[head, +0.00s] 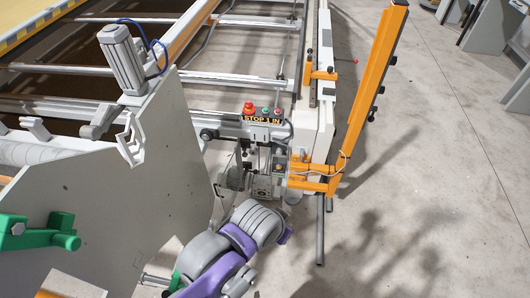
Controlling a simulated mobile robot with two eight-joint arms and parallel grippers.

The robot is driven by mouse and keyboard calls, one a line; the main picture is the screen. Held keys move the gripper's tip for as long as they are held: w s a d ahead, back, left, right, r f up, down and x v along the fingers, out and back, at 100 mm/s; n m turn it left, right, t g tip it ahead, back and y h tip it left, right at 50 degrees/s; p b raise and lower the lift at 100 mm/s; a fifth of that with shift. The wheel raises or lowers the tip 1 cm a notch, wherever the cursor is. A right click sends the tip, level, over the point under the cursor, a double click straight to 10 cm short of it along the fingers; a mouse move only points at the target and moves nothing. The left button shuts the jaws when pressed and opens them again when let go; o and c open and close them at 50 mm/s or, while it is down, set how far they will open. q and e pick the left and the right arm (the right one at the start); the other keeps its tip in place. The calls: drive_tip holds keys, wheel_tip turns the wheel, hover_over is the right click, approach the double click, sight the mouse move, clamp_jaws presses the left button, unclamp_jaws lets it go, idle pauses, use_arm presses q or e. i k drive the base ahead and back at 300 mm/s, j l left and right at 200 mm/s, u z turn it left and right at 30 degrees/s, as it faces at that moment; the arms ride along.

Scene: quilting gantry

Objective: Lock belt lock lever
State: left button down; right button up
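No part is clearly marked as the belt lock lever. A grey lever-like part (99,121) sits on the upper edge of the white side plate (160,185), below the silver motor cylinder (122,57). A green bracket with a round knob (38,232) shows at the lower left; I cannot tell whether it belongs to the machine. A purple and grey jointed arm, which appears to be mine, rises at bottom centre in front of the machine's end. No gripper fingers are visible on it, and neither gripper can be made out.
A control box with a red button (249,108) and the words STOP 1 IN stands behind the plate. An orange upright post (371,85) rises right of the white rail (319,70). The concrete floor (430,170) at right is clear. Grey cabinets (495,42) stand far right.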

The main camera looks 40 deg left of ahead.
sight(256, 171)
drive_tip(key=u, duration=1.6)
drive_tip(key=i+z, duration=0.5)
drive_tip(key=i, duration=0.4)
